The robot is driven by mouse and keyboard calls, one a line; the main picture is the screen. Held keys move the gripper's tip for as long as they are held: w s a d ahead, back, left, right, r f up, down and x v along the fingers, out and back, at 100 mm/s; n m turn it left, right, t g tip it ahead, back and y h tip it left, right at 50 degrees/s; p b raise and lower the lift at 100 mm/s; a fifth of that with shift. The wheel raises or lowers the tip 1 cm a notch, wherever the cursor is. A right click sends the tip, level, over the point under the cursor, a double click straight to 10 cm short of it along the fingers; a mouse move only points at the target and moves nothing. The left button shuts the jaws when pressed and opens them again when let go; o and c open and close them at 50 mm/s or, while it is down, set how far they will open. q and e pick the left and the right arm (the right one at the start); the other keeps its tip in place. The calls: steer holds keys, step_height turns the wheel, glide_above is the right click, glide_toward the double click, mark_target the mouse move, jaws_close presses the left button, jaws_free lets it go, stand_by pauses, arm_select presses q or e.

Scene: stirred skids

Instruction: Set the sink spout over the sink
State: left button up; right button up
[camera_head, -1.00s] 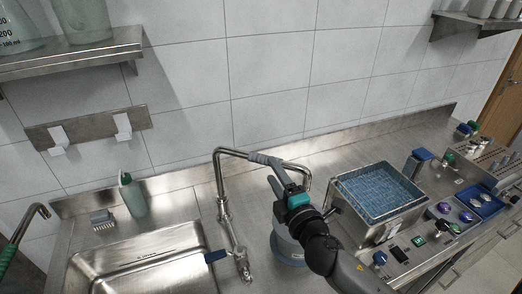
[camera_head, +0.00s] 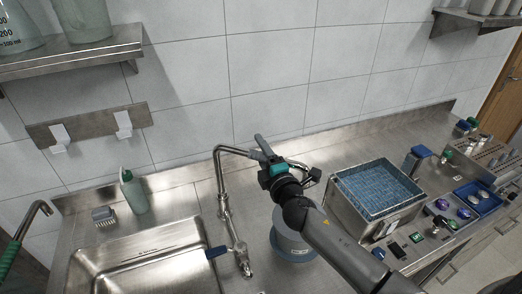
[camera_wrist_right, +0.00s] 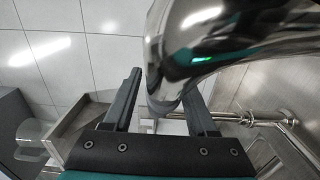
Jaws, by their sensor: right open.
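The chrome sink spout (camera_head: 232,150) rises from the tap at the sink's right edge and bends to the right, away from the basin. Its far part is hidden behind my right gripper. The steel sink (camera_head: 140,255) lies at lower left. My right gripper (camera_head: 262,148) is open at the spout's horizontal run. In the right wrist view the shiny spout tube (camera_wrist_right: 190,45) looms close, its lower part between the two open fingers (camera_wrist_right: 158,105); I cannot tell whether they touch it. My left gripper is not in view.
A grey-blue round container (camera_head: 293,240) stands right of the tap, below my right arm. A steel bath with blue contents (camera_head: 378,192) is farther right. A green bottle (camera_head: 133,192) and a brush (camera_head: 103,216) stand behind the sink. A wall shelf (camera_head: 70,55) is upper left.

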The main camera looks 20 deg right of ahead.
steer(key=shift+c, duration=0.2)
jaws_close()
stand_by(1.1)
